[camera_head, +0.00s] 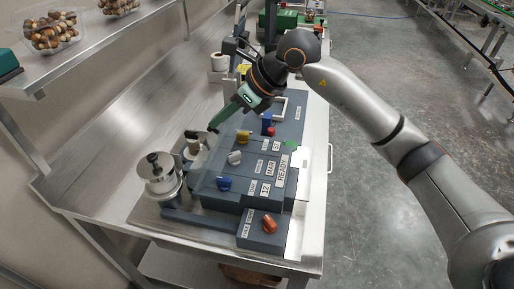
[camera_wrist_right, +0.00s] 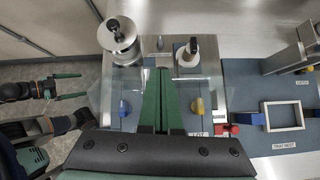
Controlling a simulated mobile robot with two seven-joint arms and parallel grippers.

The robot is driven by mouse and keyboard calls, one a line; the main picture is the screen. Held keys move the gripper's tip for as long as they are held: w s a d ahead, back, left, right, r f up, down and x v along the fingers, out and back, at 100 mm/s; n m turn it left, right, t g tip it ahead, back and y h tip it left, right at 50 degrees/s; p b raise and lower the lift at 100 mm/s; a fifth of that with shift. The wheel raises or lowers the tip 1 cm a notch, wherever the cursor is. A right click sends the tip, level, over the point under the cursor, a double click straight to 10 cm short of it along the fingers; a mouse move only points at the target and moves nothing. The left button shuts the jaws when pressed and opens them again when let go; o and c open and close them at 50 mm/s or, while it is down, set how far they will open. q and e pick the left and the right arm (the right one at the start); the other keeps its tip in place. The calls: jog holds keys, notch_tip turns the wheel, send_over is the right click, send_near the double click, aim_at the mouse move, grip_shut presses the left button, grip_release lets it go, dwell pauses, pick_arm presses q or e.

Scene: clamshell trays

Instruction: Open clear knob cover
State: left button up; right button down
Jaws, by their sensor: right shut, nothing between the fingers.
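The clear knob cover (camera_wrist_right: 140,88) is a see-through pane over the panel in the right wrist view; its edges are faint, and I cannot tell its exact tilt. A blue knob (camera_head: 224,184), a white knob (camera_head: 234,158) and a yellow knob (camera_head: 243,137) stand in a row on the grey panel. My right gripper (camera_head: 213,128) is shut and empty, its green fingers pointing down left beside the yellow knob. In the right wrist view its fingers (camera_wrist_right: 161,75) overlap the pane and hide the white knob; contact is unclear. My left gripper (camera_wrist_right: 72,87) is open, off to the left there.
A metal pot with a black knob (camera_head: 157,178) and a smaller black-topped holder (camera_head: 193,143) stand left of the panel. An orange knob (camera_head: 269,224) sits on a front box. A white square frame (camera_wrist_right: 283,115) lies at right. Bare steel table (camera_head: 110,165) is free at left.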

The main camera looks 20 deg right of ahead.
jog(key=w+a, duration=0.1)
jog(key=a, duration=0.1)
jog(key=shift+w+a+r, duration=0.2)
jog(key=shift+w+a, duration=0.1)
jog(key=shift+w, duration=0.05)
jog(key=shift+w+a+f+b, duration=0.1)
jog(key=shift+w+a+b, duration=0.25)
jog(key=shift+w+a, duration=0.25)
jog(key=shift+w+a+f+b, duration=0.1)
jog(key=shift+w+a+b, duration=0.25)
jog(key=shift+a, duration=0.45)
